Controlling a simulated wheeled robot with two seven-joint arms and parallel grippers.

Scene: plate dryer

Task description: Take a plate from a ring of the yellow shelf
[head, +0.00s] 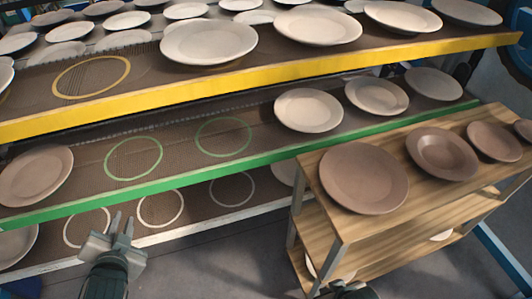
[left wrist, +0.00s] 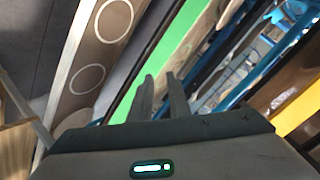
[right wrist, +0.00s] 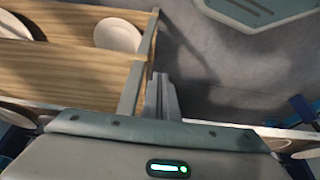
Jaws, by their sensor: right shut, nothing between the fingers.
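The yellow shelf (head: 270,68) is the top tier and holds several pale plates. A large white plate (head: 208,41) sits near its front edge, with another plate (head: 318,25) to its right. Any rings under these plates are hidden. One yellow ring (head: 91,77) at the left is empty. My left gripper (head: 122,220) is in front of the lower tiers, below the yellow shelf. Its fingers stand apart with nothing between them in the left wrist view (left wrist: 162,92). My right gripper shows shut and empty in the right wrist view (right wrist: 160,90), beside the wooden cart.
The green shelf (head: 235,162) below has empty green rings and several plates. A white-edged shelf (head: 190,229) lies lowest. A wooden cart (head: 312,189) with brown plates (head: 364,178) stands front right. Grey floor (head: 225,270) is clear between the cart and my left gripper.

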